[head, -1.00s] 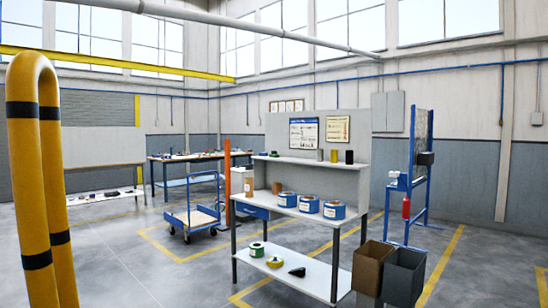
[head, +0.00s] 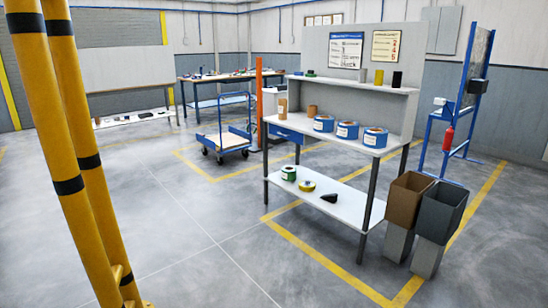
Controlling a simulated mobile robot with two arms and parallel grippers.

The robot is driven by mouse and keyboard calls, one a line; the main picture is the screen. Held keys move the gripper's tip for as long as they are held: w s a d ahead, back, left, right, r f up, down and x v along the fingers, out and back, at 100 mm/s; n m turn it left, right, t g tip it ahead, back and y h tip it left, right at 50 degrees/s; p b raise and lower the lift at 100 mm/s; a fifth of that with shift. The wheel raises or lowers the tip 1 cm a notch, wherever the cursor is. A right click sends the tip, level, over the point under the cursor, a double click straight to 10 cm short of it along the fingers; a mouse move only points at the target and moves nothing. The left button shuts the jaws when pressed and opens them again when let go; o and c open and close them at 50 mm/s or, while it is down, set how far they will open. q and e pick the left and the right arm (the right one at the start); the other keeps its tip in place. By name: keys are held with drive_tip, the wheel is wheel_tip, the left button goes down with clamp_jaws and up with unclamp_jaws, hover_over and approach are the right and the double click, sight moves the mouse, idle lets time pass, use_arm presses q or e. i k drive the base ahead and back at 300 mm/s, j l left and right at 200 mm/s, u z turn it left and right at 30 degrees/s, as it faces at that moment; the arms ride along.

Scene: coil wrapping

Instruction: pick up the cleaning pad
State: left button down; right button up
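I cannot make out a cleaning pad for certain. The workbench (head: 340,149) ahead, right of centre, carries several small things. A small green item (head: 310,73) lies on its raised shelf, too small to identify. On the lower shelf (head: 345,205) are a green roll (head: 289,173), a yellow item (head: 306,186) and a black wedge-like item (head: 329,198). Neither of my grippers is in view.
Blue-and-white coils (head: 347,130) stand on the benchtop. A brown bin (head: 408,203) and a grey bin (head: 438,212) stand at its right end. Yellow bent posts (head: 82,200) rise close on the left. Floor (head: 190,230) before the bench is clear.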

sight(310, 74)
drive_tip(key=i, duration=3)
